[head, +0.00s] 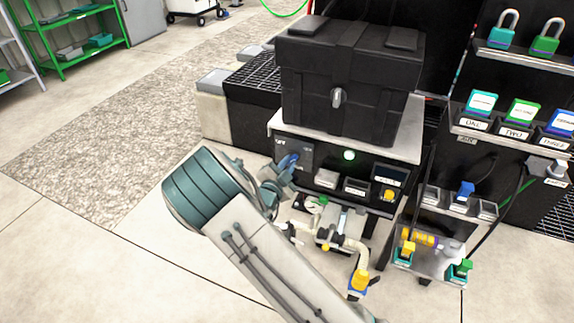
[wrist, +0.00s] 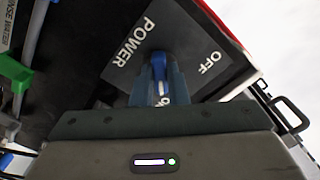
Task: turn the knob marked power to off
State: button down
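The blue power knob (wrist: 158,66) sits on a dark grey plate (wrist: 122,72) with white lettering reading POWER and OFF. A third label, partly hidden between my fingers, looks like ON, and the knob's bar lines up towards it rather than towards OFF. My gripper (wrist: 161,80) has one finger on each side of the knob and appears closed on it. In the head view the knob (head: 288,160) shows at the left of the black cabinet front, with my gripper (head: 280,174) against it. The fingertips are partly hidden there.
A black case (head: 347,80) stands on the cabinet top. Pipes and valves (head: 340,240) lie below, close to my arm. Padlocks (head: 547,37) and labelled bins (head: 480,103) are at the right.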

jog(key=shift+n, duration=0.5)
jog(key=n+p, duration=0.1)
jog(key=n, duration=0.7)
jog(key=n+p, duration=0.1)
jog(key=n, duration=0.3)
jog(key=shift+r+n+p, duration=0.1)
jog(key=shift+n+p, duration=0.25)
jog(key=shift+n, duration=0.05)
jog(key=shift+d+n+p, duration=0.1)
jog(key=shift+n+p, duration=0.5)
jog(key=shift+n, duration=1.4)
jog(key=c, duration=1.4)
grip_release()
jog(key=shift+c, duration=0.2)
jog(key=shift+s, duration=0.15)
